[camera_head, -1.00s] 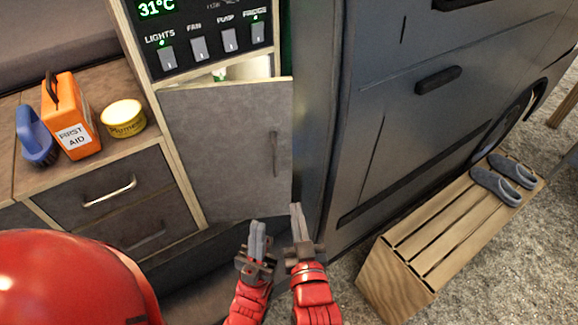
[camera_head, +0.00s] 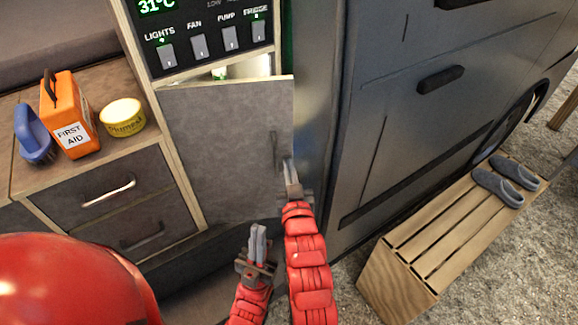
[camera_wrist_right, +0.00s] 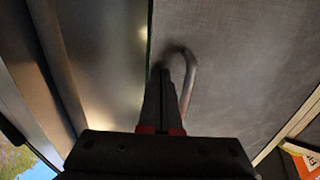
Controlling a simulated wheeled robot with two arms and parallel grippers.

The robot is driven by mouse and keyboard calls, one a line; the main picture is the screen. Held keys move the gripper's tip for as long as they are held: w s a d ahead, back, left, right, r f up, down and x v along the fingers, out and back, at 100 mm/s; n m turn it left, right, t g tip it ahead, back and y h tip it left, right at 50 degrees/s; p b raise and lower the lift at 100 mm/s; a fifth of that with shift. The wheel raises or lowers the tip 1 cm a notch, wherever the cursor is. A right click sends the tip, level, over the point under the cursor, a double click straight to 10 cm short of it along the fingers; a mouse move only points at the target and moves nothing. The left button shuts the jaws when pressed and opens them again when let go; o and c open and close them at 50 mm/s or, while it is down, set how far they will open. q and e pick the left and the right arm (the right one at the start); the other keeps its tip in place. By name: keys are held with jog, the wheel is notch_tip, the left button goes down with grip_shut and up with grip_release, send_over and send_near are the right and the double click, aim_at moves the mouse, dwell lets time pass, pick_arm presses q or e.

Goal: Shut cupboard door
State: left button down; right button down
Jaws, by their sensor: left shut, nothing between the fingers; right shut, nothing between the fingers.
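The grey cupboard door (camera_head: 220,150) stands slightly open below the switch panel. A gap shows along its top edge, with something pale inside. Its dark upright handle (camera_head: 273,148) is near the right edge. My right gripper (camera_head: 288,165) is shut and empty at the lower right of the door, close to the handle. In the right wrist view its fingertips (camera_wrist_right: 168,75) overlap the handle (camera_wrist_right: 188,75); I cannot tell whether they touch. My left gripper (camera_head: 258,232) is shut and empty, lower down, below the door and apart from it.
A switch panel (camera_head: 205,40) is above the door. An orange first aid box (camera_head: 70,120), a yellow tin (camera_head: 122,117) and a blue-handled brush (camera_head: 33,133) stand on the counter at left. A slatted wooden bench (camera_head: 440,225) with grey slippers stands at right.

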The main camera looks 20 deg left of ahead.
jog(key=shift+w, duration=0.1)
jog(key=b+x, duration=0.3)
jog(key=x, duration=0.6)
jog(key=shift+a+b, duration=0.2)
jog(key=shift+b, duration=0.15)
jog(key=shift+s+d, duration=0.15)
jog(key=shift+s, duration=0.1)
